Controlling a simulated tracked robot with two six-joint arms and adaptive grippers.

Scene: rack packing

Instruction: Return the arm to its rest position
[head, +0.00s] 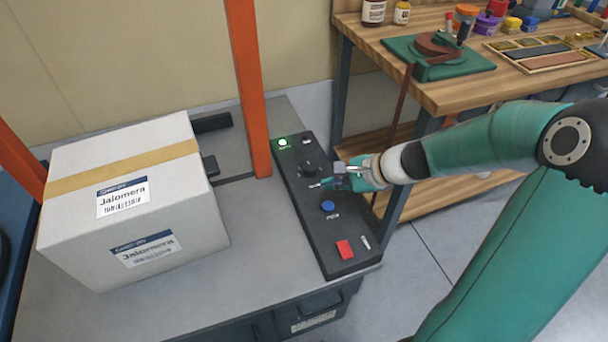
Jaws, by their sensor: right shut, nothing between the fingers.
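My right arm comes in from the right, green with a grey elbow joint. Its gripper (322,184) is shut and empty, above the dark control panel (305,225) on the grey bench. The fingertips point left, between the black knob (308,170) and the blue button (328,206). I cannot tell whether they touch the panel. A green light (283,142) glows at the panel's far end, and a red switch (345,249) sits near its front. My left gripper is not in view.
A taped white carton (75,225) stands on the grey bench (190,312), left of an orange post (247,85). Behind my right arm is a wooden workbench (450,95) with a green vise (440,62) and small containers. Open floor lies between the benches.

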